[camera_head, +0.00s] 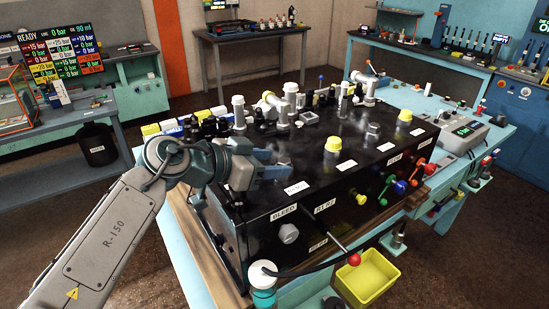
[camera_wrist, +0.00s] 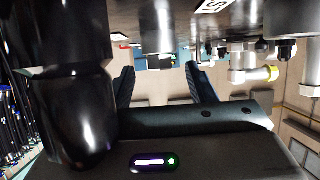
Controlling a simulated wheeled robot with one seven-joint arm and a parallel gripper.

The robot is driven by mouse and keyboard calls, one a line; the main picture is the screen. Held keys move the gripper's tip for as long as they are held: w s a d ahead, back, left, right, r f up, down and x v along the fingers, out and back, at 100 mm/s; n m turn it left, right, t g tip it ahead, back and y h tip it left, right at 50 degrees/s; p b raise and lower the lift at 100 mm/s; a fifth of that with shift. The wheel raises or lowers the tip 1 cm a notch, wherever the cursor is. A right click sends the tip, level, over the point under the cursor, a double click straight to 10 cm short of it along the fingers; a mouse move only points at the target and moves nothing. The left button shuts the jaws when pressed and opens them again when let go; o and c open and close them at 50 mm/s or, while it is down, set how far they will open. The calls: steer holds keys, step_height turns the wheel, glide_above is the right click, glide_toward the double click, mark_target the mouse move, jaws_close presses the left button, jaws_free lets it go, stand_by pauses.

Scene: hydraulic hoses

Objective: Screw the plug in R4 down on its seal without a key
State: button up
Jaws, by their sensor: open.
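My gripper (camera_head: 279,163) is open beside the upper left part of a black block (camera_head: 300,163). In the wrist view its two dark fingers (camera_wrist: 162,85) stand apart with nothing gripped between them. A pale metal cylinder (camera_wrist: 157,28) shows in line with the gap, apart from the fingers. I cannot read an R4 mark, so I cannot tell which fitting is the plug in R4. A grey hex fitting (camera_head: 289,233) sits on the block's front face. A small metal fitting (camera_head: 373,130) stands on its top. Seals are too small to make out.
Yellow-capped fittings (camera_head: 333,146) and (camera_head: 404,117) stand on the block's top. A red-knobbed lever (camera_head: 354,258) sticks out in front, above a yellow bin (camera_head: 366,279). Several fittings crowd the block's back edge. A dark hose (camera_head: 320,267) crosses the front.

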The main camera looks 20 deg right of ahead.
steer(key=shift+x, duration=0.9)
steer(key=shift+c, duration=0.3)
jaws_close()
steer(key=shift+r+p, duration=0.1)
steer(key=shift+p, duration=0.2)
steer(key=shift+w+a+m+g+h+p, duration=0.1)
steer(key=shift+w+m+g+h+p, duration=0.1)
steer(key=shift+m+g+h+p, duration=0.55)
steer(key=shift+m+g+y, duration=0.35)
steer(key=shift+m+g, duration=0.3)
steer(key=shift+g, duration=0.2)
steer(key=shift+f, duration=0.2)
steer(key=shift+r+g, duration=0.1)
steer(key=shift+g, duration=0.2)
